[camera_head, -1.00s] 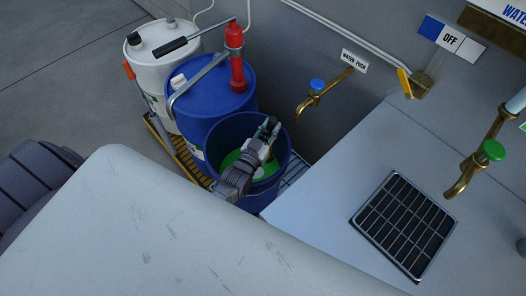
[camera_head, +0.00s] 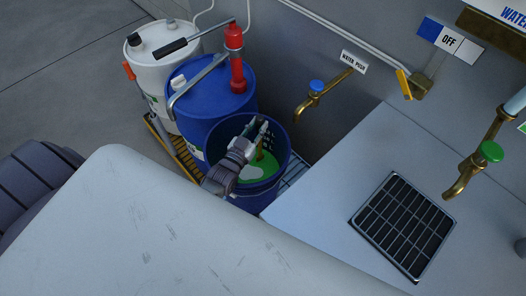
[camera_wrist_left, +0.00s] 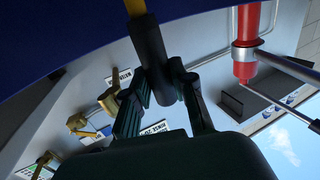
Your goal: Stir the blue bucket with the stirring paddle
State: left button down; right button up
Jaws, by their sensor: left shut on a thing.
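The blue bucket (camera_head: 282,150) stands open in the head view, with a green surface (camera_head: 268,166) inside. My left gripper (camera_head: 257,128) is over the bucket's mouth. It is shut on the black handle of the stirring paddle (camera_wrist_left: 150,50), whose yellow shaft shows at the top of the left wrist view. In the head view the brownish shaft (camera_head: 260,153) goes down into the green. The paddle's lower end is hidden. The left gripper (camera_wrist_left: 162,88) also shows in the left wrist view, a finger on each side of the handle. My right gripper is out of view.
A blue drum (camera_head: 215,95) with a red hand pump (camera_head: 236,60) stands just behind the bucket, beside a white drum (camera_head: 155,70). A brass tap (camera_head: 310,102) is on the wall to the right. A grey counter with a grate (camera_head: 404,225) lies right of the bucket.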

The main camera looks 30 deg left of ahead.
pick_arm(q)
jog(key=shift+s+a, duration=0.6)
jog(key=shift+s, duration=0.1)
jog(key=s+p, duration=0.1)
jog(key=s, duration=0.2)
jog(key=shift+d, duration=0.1)
jog(key=w+d, duration=0.4)
jog(key=shift+d, duration=0.25)
dwell(0.4)
dwell(0.4)
